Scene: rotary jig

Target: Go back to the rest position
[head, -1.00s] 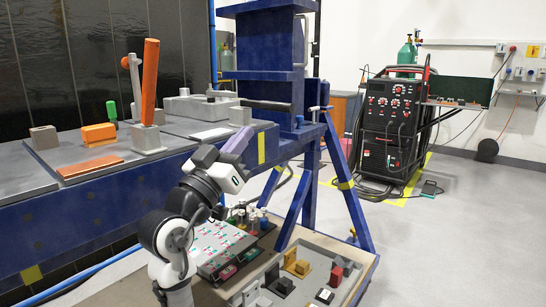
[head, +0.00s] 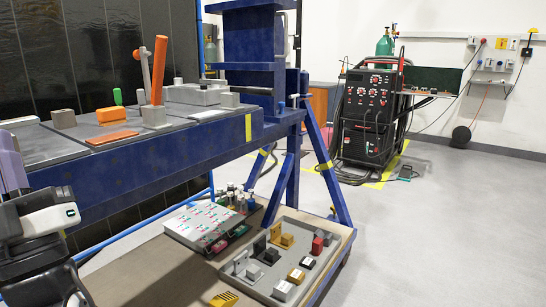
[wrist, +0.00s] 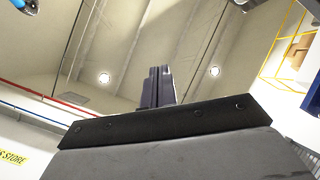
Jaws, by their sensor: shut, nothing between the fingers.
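My gripper (wrist: 160,72) points up toward the ceiling in the wrist view. Its two dark fingers are together, with nothing between them. In the head view my arm is folded at the lower left edge, in front of the blue bench (head: 150,165). The fingertips cannot be made out clearly there. My gripper is apart from the parts on the bench and from the tray below.
An orange lever (head: 158,70) stands upright on the bench beside an orange block (head: 110,114). A grey tray (head: 262,288) of small parts and a sloped panel (head: 207,222) sit low in front. A welding machine (head: 370,115) stands behind. Floor at right is clear.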

